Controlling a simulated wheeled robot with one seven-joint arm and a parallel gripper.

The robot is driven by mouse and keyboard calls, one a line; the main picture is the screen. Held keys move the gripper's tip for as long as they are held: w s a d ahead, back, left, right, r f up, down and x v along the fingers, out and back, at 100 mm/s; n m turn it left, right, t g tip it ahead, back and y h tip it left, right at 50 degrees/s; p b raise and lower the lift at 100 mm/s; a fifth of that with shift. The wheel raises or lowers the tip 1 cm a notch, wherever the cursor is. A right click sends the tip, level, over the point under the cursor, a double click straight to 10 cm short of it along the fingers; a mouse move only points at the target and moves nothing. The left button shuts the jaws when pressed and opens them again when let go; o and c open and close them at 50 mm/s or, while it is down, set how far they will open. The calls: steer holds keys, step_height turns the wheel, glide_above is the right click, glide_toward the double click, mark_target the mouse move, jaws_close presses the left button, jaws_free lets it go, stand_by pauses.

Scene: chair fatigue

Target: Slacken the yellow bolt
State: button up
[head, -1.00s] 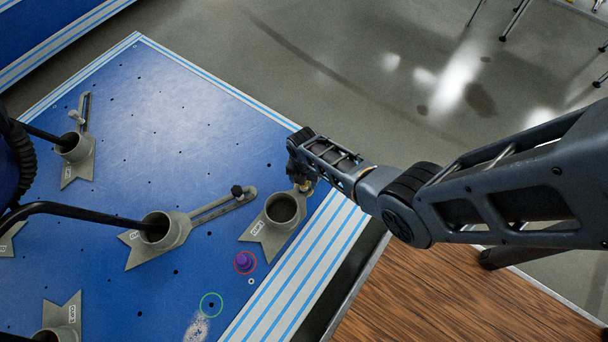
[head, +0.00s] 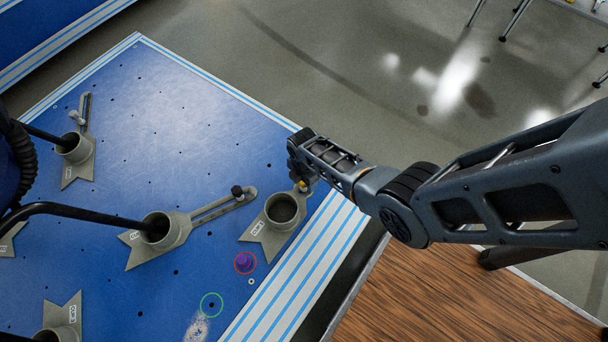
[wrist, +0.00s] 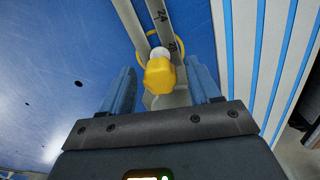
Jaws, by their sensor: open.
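The yellow bolt (wrist: 160,75) sits between the two fingers of my gripper (wrist: 160,88) in the wrist view, with a gap on each side. A white collar shows just behind its head, over the slotted grey arm of a clamp. My gripper is open around the bolt. The clamp's grey cup (head: 283,210) stands just below it on the blue plate (head: 190,100).
A purple bolt (head: 244,261) inside a red ring and an empty hole inside a green ring (head: 211,304) lie on the plate. Another clamp (head: 160,236) stands left with a dark bolt (head: 238,191). Black bars reach in from the left. A wooden table (head: 440,300) is at the lower right.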

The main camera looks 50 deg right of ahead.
steer(key=shift+m, duration=1.1)
steer(key=m, duration=0.3)
steer(key=shift+m, duration=0.4)
steer(key=shift+c, duration=0.4)
steer(key=c, duration=1)
steer(key=shift+o, duration=0.2)
steer(key=n, duration=0.3)
steer(key=shift+n, duration=0.4)
